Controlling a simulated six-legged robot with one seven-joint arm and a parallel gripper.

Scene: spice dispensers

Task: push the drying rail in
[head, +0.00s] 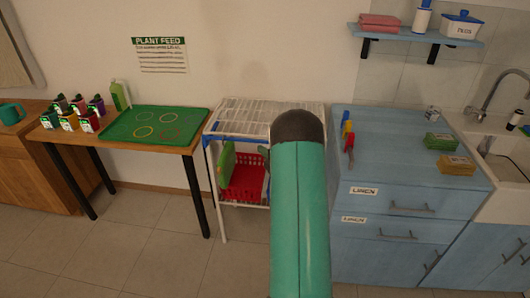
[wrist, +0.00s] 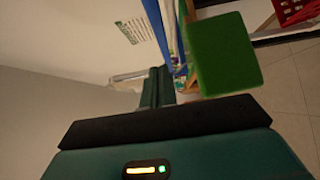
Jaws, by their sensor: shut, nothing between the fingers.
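The drying rack (head: 265,104) has a white slatted top and stands against the wall between the wooden table and the blue cabinet. A blue bar runs along its front below the slats; which part is the drying rail, I cannot tell for sure. Blue bars (wrist: 172,28) also show in the wrist view. A green panel (head: 227,164) is at the rack's front left, large and close in the wrist view (wrist: 222,55). My gripper (wrist: 158,74) is shut and empty, close to the blue bars; whether it touches them is unclear. My arm hides it and the rack's right side in the head view.
A red basket (head: 245,181) sits low inside the rack. The table (head: 183,150) at left bears a green tray (head: 160,112) and several small boxes. The blue cabinet (head: 385,135) at right bears coloured tools, a can and packets. Floor in front is clear.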

